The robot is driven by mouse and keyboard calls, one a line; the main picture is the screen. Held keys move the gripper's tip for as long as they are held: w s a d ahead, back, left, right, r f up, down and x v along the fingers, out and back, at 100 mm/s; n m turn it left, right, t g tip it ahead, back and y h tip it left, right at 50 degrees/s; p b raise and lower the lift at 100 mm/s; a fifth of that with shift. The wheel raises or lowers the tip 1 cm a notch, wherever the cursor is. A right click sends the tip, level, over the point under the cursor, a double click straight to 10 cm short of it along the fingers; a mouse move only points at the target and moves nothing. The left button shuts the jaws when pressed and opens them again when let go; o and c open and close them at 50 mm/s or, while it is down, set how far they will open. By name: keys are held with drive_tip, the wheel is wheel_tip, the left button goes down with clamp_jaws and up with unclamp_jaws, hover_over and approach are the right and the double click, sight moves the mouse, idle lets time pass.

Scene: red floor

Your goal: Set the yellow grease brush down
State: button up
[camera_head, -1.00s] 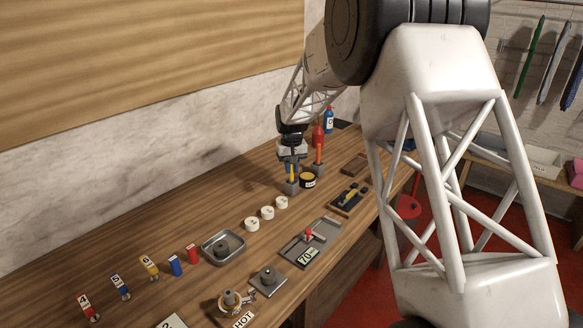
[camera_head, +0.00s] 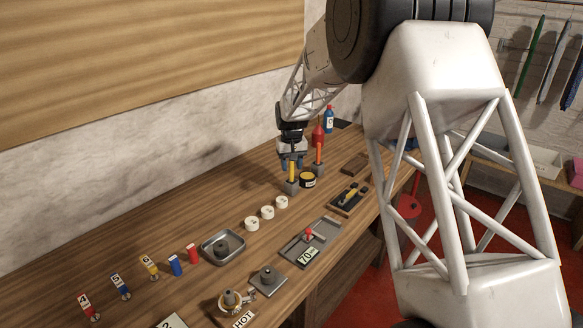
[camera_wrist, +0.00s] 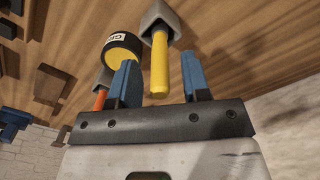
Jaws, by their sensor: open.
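The yellow grease brush (camera_head: 292,172) stands upright in a small grey holder (camera_head: 291,187) on the wooden bench. The brush's bristle end is hidden inside the holder.
A dark grease tin with a yellow top (camera_head: 307,180) and an orange-handled tool (camera_head: 319,154) in another holder stand close at the right. White round pots (camera_head: 267,212) sit in front. Red and blue bottles (camera_head: 329,119) stand behind. Bare bench lies to the left.

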wheel_tip(320, 180, up, 11)
drive_tip(key=shift+r, duration=0.1)
idle(0.4)
drive_tip(key=shift+s, duration=0.1)
idle(0.7)
drive_tip(key=shift+s+d+r, duration=0.1)
drive_tip(key=shift+s+r, duration=0.05)
drive_tip(key=shift+s, duration=0.1)
drive_tip(key=s+d+r, duration=0.2)
drive_tip(key=s+r, duration=0.1)
drive_tip(key=s, duration=0.6)
drive_tip(key=s+d+r+m+t, duration=0.1)
drive_tip(key=s+d+r, duration=0.15)
drive_tip(key=s, duration=0.55)
drive_tip(key=s+d+r, duration=0.2)
drive_tip(key=s+r, duration=0.1)
drive_tip(key=s, duration=0.6)
drive_tip(key=s+d+f, duration=0.1)
drive_tip(key=s+f, duration=0.1)
drive_tip(key=s, duration=0.7)
drive_tip(key=s+d+f+t, duration=0.1)
drive_tip(key=s+f, duration=0.1)
drive_tip(key=s, duration=0.8)
drive_tip(key=s+d+f+m, duration=0.1)
drive_tip(key=s+f, duration=0.1)
drive_tip(key=s, duration=0.7)
drive_tip(key=shift+s+d+f+t, duration=0.25)
drive_tip(key=shift+s+d+t, duration=0.05)
drive_tip(key=shift+s, duration=0.1)
